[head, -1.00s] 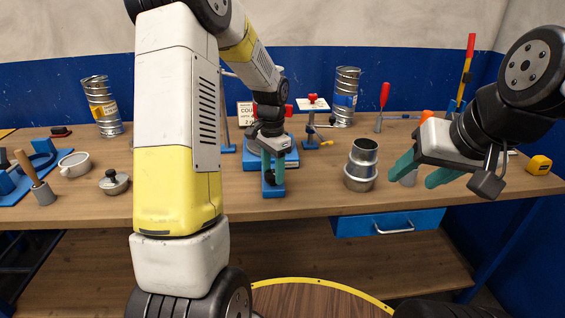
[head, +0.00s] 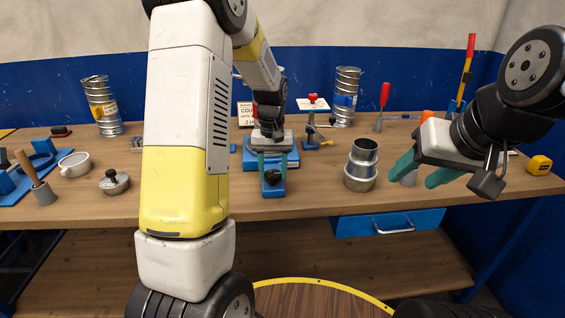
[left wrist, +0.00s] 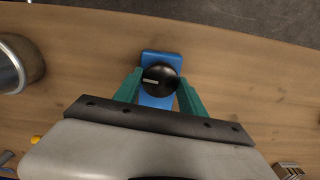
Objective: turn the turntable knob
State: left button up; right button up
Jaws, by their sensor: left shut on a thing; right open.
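The turntable knob is a round black knob with a pale pointer line, seen in the left wrist view (left wrist: 160,80) and small in the head view (head: 272,177). It sits on a blue base (head: 273,190) near the table's front edge. My left gripper (head: 272,164) reaches down over it, its green fingers on either side of the knob and shut on it. In the left wrist view the pointer line points to the left. My right gripper (head: 418,172) is open and empty, above the right part of the table.
A stepped metal duct piece (head: 361,165) stands right of the knob. A lidded metal pot (head: 114,182) and a white cup (head: 75,164) stand at left. A blue drawer (head: 350,225) with a handle hangs under the table. A yellow tape measure (head: 539,165) lies at far right.

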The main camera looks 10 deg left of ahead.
aim_at(273, 173)
pick_arm(q)
jog(key=shift+n, duration=0.9)
jog(key=o, duration=1.4)
notch_tip(273, 173, up, 7)
jog(key=shift+r, duration=0.4)
